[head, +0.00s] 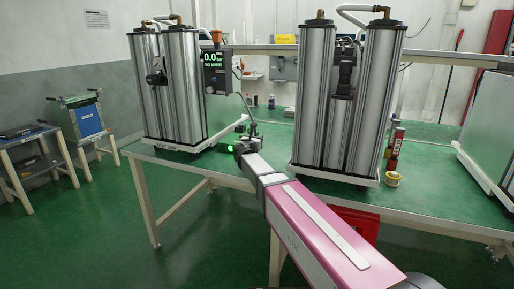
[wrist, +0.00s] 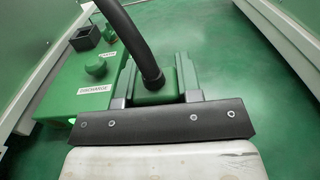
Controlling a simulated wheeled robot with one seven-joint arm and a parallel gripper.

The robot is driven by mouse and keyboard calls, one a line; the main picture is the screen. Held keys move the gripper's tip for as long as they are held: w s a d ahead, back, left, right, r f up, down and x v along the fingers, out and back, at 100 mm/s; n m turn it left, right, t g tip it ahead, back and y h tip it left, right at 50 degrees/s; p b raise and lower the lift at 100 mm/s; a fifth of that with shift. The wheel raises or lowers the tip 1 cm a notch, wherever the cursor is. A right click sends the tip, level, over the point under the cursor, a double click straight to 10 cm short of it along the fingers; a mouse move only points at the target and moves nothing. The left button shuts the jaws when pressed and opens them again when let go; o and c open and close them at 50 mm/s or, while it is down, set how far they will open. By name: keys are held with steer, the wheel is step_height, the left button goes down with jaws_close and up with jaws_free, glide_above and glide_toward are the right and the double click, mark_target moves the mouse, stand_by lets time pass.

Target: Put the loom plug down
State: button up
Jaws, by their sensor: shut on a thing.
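The loom plug is a green block (wrist: 153,92) with a thick black cable (wrist: 135,35) rising from its top. In the wrist view my gripper (wrist: 155,78) is shut on it, one finger on each side. The plug's underside is hidden, so I cannot tell whether it touches the green bench top. In the head view my gripper (head: 246,146) is small, low over the bench between the two column units, and the plug in it is hard to make out.
A green box (wrist: 72,105) with a DISCHARGE label, a knob and a black socket (wrist: 86,36) stands left of the plug. Column units stand left (head: 172,90) and right (head: 345,100) on the bench (head: 270,185). Bare green surface lies right of the plug.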

steer(key=shift+f, duration=2)
steer(key=o, duration=0.9)
steer(key=shift+f, duration=0.1)
steer(key=shift+o, duration=0.2)
steer(key=v, duration=1.2)
